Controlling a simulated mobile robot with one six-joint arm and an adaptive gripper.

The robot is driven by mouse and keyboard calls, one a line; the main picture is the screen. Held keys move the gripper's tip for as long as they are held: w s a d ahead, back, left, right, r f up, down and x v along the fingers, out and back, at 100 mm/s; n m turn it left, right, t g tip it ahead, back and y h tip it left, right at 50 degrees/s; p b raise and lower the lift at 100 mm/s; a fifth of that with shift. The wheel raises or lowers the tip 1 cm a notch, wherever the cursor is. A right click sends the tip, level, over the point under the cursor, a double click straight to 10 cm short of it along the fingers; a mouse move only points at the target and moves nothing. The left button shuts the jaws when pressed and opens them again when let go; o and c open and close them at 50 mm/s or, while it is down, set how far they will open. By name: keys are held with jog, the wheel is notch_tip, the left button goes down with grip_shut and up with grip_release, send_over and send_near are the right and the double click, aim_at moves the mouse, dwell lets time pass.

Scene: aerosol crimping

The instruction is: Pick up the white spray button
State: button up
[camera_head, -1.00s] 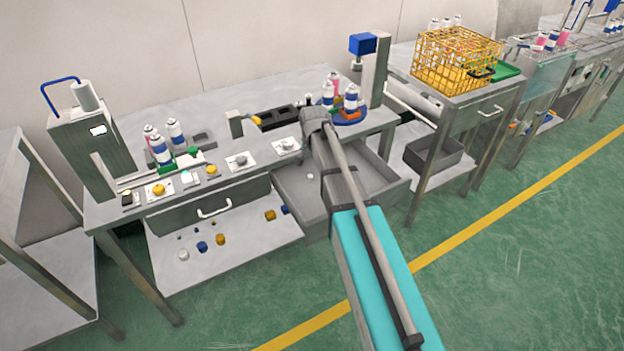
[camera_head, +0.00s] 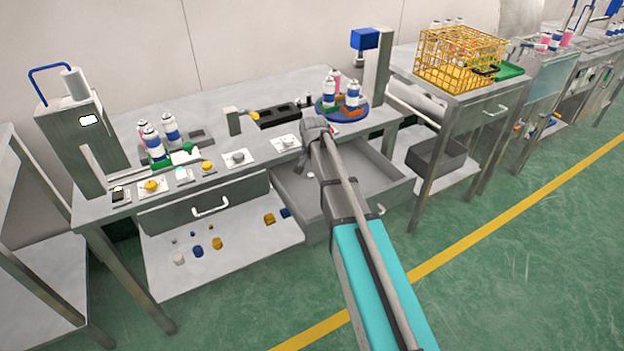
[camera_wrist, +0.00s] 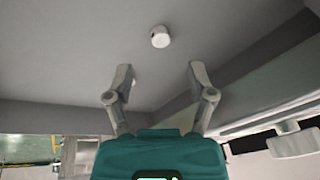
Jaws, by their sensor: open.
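The white spray button (camera_wrist: 160,36) is a small white cylinder with a dark spot on its side. It lies on the grey floor of the open drawer, and shows as a small white dot in the head view (camera_head: 310,175). My gripper (camera_wrist: 161,72) is open in the wrist view, with nothing between its fingers. The button appears beyond the fingertips, roughly centred between them and apart from both. A small pale thing shows beside the left finger, too hidden to name.
The pulled-out drawer (camera_head: 388,190) has raised walls around the button. The workbench (camera_head: 225,103) above holds spray cans, button cards and a blue turntable (camera_head: 325,111). Loose caps lie on the lower shelf (camera_head: 180,280). A yellow wire basket (camera_head: 460,60) stands on the right-hand table.

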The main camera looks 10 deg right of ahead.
aim_at(311, 174)
jog(key=shift+f, duration=0.1)
dwell(0.3)
jog(key=shift+b+x, duration=2.5)
jog(key=shift+x, duration=0.05)
jog(key=shift+a, duration=0.1)
jog(key=c, duration=0.8)
jog(key=shift+o, duration=0.2)
